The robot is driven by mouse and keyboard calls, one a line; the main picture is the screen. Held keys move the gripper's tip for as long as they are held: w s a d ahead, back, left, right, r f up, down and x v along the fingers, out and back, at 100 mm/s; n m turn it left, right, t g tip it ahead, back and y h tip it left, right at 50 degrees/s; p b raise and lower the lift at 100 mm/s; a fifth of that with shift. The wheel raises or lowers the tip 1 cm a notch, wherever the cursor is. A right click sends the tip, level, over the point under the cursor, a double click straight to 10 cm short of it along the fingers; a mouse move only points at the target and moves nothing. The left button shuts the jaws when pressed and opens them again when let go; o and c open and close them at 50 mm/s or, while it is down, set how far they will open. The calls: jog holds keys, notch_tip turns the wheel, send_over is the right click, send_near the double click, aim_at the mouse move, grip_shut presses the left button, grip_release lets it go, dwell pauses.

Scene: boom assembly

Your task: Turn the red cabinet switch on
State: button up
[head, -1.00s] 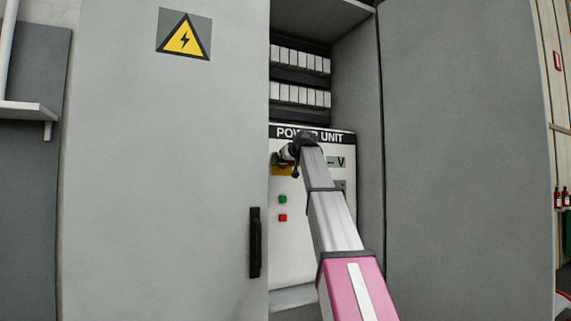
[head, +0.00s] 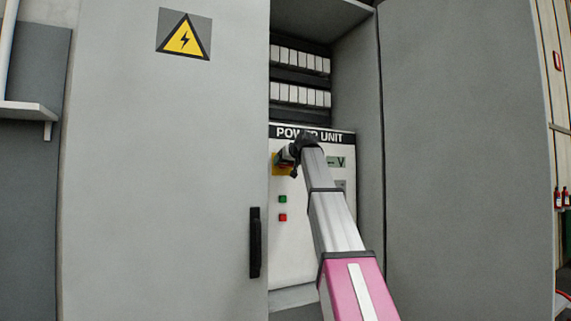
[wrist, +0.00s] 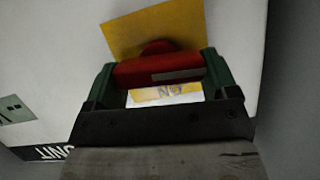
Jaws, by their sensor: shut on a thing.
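The red cabinet switch (wrist: 158,68) is a red bar handle in front of a yellow plate (wrist: 150,28) in the wrist view. My gripper (wrist: 160,74) has its two green fingers at the ends of the red bar and is shut on it. A label reading "ON" (wrist: 170,92) shows just beside the bar, upside down. In the head view my gripper (head: 284,157) is at the power unit panel (head: 300,240), over the yellow plate (head: 279,169). The red handle is mostly hidden there.
The grey cabinet's left door (head: 160,170) has a black handle (head: 255,243) and a warning sign (head: 183,37). The right door (head: 470,150) stands open. A green button (head: 283,199) and a red button (head: 283,217) sit below the switch.

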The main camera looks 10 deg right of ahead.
jog(key=m+y, duration=0.2)
jog(key=shift+d+m+g, duration=0.2)
jog(key=shift+m+g, duration=0.1)
jog(key=shift+m, duration=0.1)
jog(key=m+y, duration=0.2)
jog(key=m, duration=0.1)
jog(key=shift+d+f, duration=0.15)
jog(key=shift+f, duration=0.05)
jog(key=m+y, duration=0.2)
jog(key=m, duration=0.1)
jog(key=shift+w+f+m, duration=0.1)
jog(key=shift+f+m, duration=0.05)
jog(key=shift+m, duration=0.25)
jog(key=shift+f+m+t+y, duration=0.15)
jog(key=shift+m+t+y, duration=0.4)
jog(key=shift+m, duration=0.85)
jog(key=o, duration=0.8)
jog(key=v, duration=1)
jog(key=shift+s+d+f, duration=0.15)
jog(key=shift+s+d, duration=0.1)
jog(key=shift+s, duration=0.1)
